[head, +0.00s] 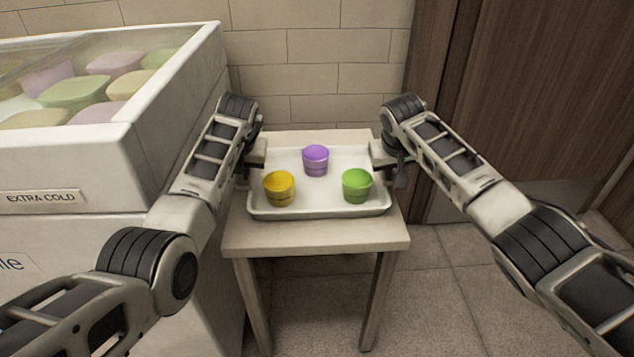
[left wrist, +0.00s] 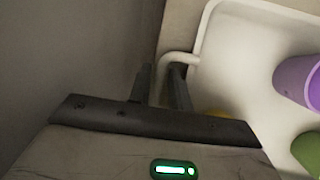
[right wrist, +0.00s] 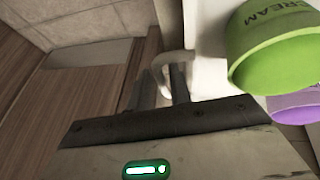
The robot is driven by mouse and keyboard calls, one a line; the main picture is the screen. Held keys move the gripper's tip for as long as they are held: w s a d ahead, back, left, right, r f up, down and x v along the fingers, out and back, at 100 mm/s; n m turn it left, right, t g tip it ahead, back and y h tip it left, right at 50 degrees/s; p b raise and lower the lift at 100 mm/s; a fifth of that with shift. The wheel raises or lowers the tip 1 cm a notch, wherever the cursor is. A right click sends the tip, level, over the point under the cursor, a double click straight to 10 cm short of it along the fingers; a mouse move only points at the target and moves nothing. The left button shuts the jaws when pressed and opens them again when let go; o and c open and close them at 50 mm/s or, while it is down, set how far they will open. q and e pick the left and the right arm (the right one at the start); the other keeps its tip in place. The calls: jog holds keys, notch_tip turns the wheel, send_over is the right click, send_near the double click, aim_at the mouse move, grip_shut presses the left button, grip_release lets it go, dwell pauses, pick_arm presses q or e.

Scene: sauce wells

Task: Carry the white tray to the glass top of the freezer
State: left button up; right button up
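The white tray (head: 320,211) is level on or just above a small pale table; I cannot tell if it touches. It carries a yellow cup (head: 279,188), a purple cup (head: 315,160) and a green cup (head: 357,185), all upright. My left gripper (head: 252,165) is at the tray's left end; in the left wrist view its fingers (left wrist: 160,88) close around the tray's handle (left wrist: 180,58). My right gripper (head: 388,163) is at the right end; in the right wrist view its fingers (right wrist: 163,85) close around the other handle (right wrist: 162,62). The freezer's glass top (head: 150,45) is at the left.
The small table (head: 320,237) stands close beside the white freezer (head: 75,165), whose top is higher than the tray. Tubs show beneath the glass. A tiled wall (head: 310,45) is behind, and brown wood panels (head: 520,90) are at the right. Floor is clear at front right.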

pick_arm(q)
jog(key=shift+w+a+f, duration=0.15)
jog(key=shift+w+f, duration=0.1)
jog(key=shift+f, duration=0.3)
pick_arm(e)
jog(key=shift+w+d+f, duration=0.1)
jog(key=shift+w+f, duration=0.1)
jog(key=shift+f, duration=0.4)
pick_arm(q)
jog(key=shift+c, duration=0.3)
pick_arm(e)
jog(key=shift+c, duration=0.3)
pick_arm(q)
grip_shut()
pick_arm(e)
grip_shut()
pick_arm(q)
jog(key=shift+r, duration=0.1)
pick_arm(e)
jog(key=shift+r, duration=0.1)
